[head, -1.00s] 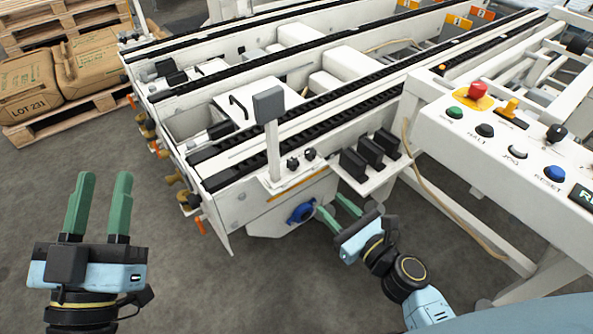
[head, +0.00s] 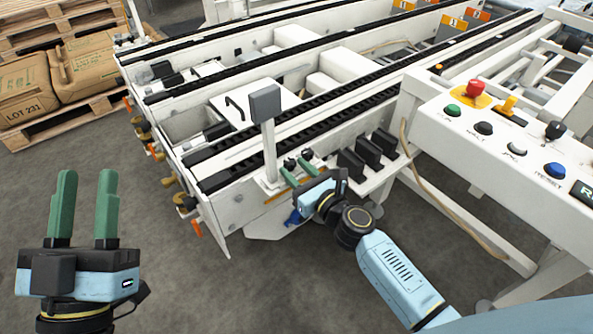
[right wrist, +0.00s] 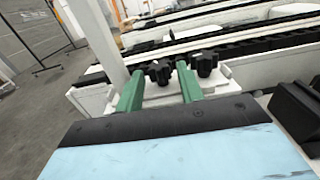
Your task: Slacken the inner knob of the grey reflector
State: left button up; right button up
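The grey reflector (head: 265,103) stands on a white post at the near conveyor's end. Two black knobs sit on the bracket beside the post: one nearer the post (head: 290,163) and one farther from it (head: 307,154). My right gripper (head: 297,170) is open, its green fingers pointing at the knobs. In the right wrist view, the knob nearer the post (right wrist: 159,72) shows between the fingertips, and the farther knob (right wrist: 204,64) is just right of the right finger. Contact cannot be told. My left gripper (head: 88,175) is open and empty, over the floor.
A blue knob (head: 293,217) is partly hidden below my right gripper. Several black blocks (head: 368,151) stand on a ledge to the right. The control panel (head: 470,137) with buttons is at right. Sacks on pallets (head: 25,92) are at far left.

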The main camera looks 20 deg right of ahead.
jog(key=shift+w, duration=0.15)
jog(key=c, duration=0.7)
pick_arm(q)
jog(key=shift+r, duration=0.1)
